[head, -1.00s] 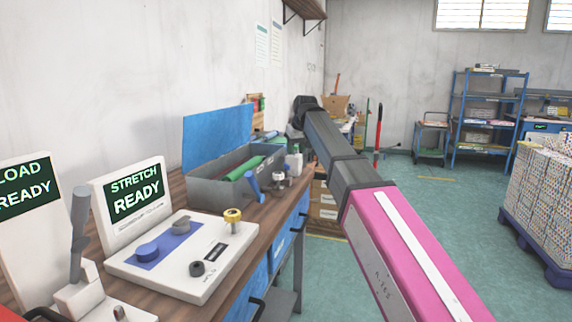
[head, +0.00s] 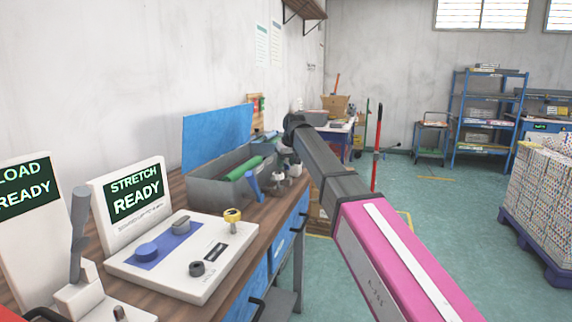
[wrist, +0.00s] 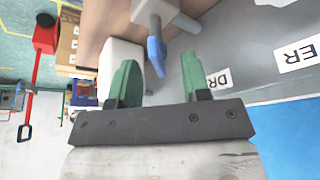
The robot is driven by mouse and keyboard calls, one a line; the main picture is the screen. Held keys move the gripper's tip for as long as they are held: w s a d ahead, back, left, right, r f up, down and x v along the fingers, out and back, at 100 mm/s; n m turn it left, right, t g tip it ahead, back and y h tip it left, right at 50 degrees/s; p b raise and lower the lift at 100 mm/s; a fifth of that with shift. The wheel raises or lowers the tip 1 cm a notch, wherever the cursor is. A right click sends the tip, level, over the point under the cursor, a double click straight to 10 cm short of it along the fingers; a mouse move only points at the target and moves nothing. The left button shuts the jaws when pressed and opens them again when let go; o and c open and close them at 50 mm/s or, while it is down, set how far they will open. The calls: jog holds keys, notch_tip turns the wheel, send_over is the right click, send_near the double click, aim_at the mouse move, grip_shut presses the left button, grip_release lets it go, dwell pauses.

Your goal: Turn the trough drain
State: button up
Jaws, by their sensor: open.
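In the wrist view the blue lever (wrist: 156,56) sits beside the trough's grey wall (wrist: 235,65), near a partly hidden label starting "DR". My gripper (wrist: 158,75) is open, its two green fingers pointing toward the lever. The lever appears between the fingertips; I cannot tell how deep.
A white control panel (head: 184,258) with knobs and a "STRETCH READY" screen (head: 134,195) stands nearer on the bench. A white block (wrist: 118,60) shows behind the left finger in the wrist view. The floor (head: 430,215) right of the bench is mostly clear.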

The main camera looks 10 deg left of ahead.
jog(key=shift+a+f, duration=0.1)
jog(key=shift+f, duration=0.2)
grip_shut()
jog(key=m, duration=0.2)
jog(key=m+h, duration=0.1)
jog(key=m, duration=0.1)
jog(key=shift+w+m+t+h, duration=0.1)
jog(key=shift+m+t+h, duration=0.2)
jog(key=shift+t, duration=0.1)
jog(key=shift+m+h, duration=0.8)
jog(key=shift+m, duration=1.2)
